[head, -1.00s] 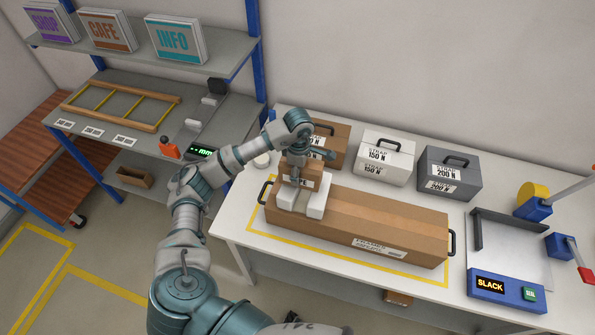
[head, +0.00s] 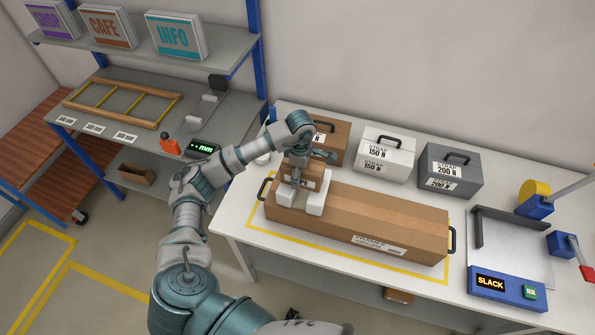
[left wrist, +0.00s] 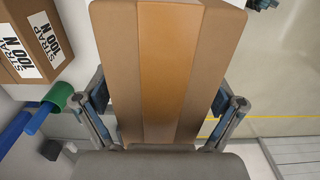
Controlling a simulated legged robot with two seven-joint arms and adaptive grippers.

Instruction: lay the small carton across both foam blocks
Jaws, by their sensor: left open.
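The small brown carton (head: 310,181) sits on top of two white foam blocks, the left one (head: 286,200) and the right one (head: 317,203), spanning both as far as I can see. The blocks lie on the left end of a long brown carton (head: 385,230). My left gripper (head: 297,176) is at the small carton from above, partly hiding it. In the left wrist view, the small carton (left wrist: 158,70) lies between the two open fingers (left wrist: 160,108). Contact at the fingers is hard to judge. My right gripper is not in view.
Behind the long carton stand a brown strap box (head: 333,140), a white one (head: 385,158) and a grey one (head: 450,172). Yellow tape (head: 340,262) frames the long carton. Shelving stands at left.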

